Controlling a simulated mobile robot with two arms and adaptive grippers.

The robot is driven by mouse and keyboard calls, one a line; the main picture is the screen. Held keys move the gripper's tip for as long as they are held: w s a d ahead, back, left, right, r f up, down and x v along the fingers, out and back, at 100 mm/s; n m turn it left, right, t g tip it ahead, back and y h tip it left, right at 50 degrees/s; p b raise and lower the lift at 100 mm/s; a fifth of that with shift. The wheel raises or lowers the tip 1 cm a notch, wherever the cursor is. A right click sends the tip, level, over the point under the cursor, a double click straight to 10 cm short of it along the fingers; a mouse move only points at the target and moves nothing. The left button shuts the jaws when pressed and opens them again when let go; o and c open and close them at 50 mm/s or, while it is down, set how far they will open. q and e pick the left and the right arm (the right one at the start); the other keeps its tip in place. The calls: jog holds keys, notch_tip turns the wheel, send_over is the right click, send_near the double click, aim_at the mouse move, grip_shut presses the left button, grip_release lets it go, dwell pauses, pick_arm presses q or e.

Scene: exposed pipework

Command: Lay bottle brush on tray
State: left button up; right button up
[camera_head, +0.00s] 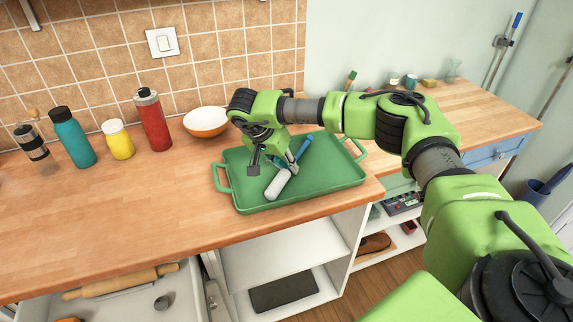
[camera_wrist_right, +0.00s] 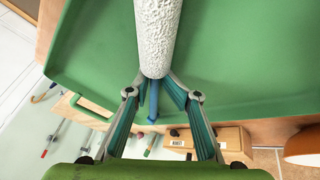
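The bottle brush has a white bristle head (camera_head: 278,184) and a blue handle (camera_head: 303,149). It lies over the green tray (camera_head: 330,182), slanting toward the back right, and seems to rest on it. My left gripper is not in view.
A white and orange bowl (camera_head: 206,122) stands behind the tray's left side. A red bottle (camera_head: 153,120), yellow bottle (camera_head: 118,140), teal bottle (camera_head: 72,138) and grinder (camera_head: 31,142) stand along the wall. The front left counter (camera_head: 100,225) is clear.

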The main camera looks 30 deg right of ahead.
jog(key=shift+s+a+f, duration=0.1)
jog(key=shift+s+f, duration=0.3)
jog(key=shift+f, duration=0.1)
jog(key=shift+r+p, duration=0.3)
jog(key=shift+r, duration=0.1)
jog(key=b+v, duration=0.2)
jog(key=v, duration=1)
jog(key=shift+w+d+r, duration=0.3)
jog(key=shift+w+r, duration=0.05)
jog(key=shift+r, duration=0.05)
jog(key=shift+f, duration=0.15)
